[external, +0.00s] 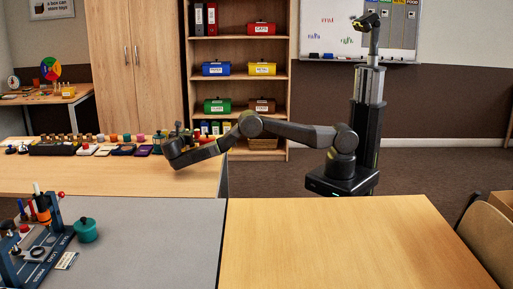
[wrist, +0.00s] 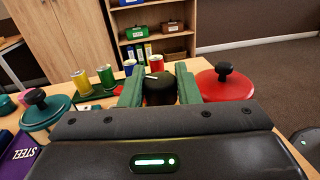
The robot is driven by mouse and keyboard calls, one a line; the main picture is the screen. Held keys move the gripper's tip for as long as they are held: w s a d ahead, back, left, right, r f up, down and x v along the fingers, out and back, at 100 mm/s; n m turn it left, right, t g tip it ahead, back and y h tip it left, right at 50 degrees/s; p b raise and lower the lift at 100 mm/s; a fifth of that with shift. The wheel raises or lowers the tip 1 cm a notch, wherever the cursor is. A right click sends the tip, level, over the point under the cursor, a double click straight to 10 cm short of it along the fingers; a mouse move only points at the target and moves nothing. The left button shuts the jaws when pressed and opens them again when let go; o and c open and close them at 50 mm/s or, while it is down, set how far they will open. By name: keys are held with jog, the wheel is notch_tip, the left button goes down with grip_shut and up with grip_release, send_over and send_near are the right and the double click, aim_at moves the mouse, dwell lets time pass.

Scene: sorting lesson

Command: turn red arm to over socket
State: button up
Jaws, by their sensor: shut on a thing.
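My gripper (wrist: 159,74) has green fingers and is shut on a dark round-topped thing (wrist: 158,90), perhaps a knob. What lies under it is hidden by my wrist housing. In the external view my gripper (external: 177,136) is at the right end of the back table, far from the blue rig. The blue rig (external: 15,271) stands on the grey table at front left. It has a red ball (external: 60,194) on its right side and a red knob (external: 24,229) at left. I cannot tell which part is the red arm or the socket.
In the wrist view a red lid (wrist: 235,88) with a black knob is just right of the fingers. A teal lid (wrist: 41,117) and several small cans (wrist: 82,83) are left. A teal pot (external: 86,231) stands beside the rig. The wooden front table (external: 335,240) is clear.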

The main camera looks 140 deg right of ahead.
jog(key=o, duration=0.9)
jog(key=shift+o, duration=0.2)
jog(key=shift+w+a, duration=0.25)
jog(key=shift+w, duration=0.15)
jog(key=w+a+r, duration=0.2)
jog(key=w+r, duration=0.1)
jog(key=r, duration=0.4)
jog(key=shift+w+a+p, duration=0.15)
jog(key=shift+a+p, duration=0.05)
jog(key=shift+p, duration=0.25)
jog(key=shift+o, duration=0.2)
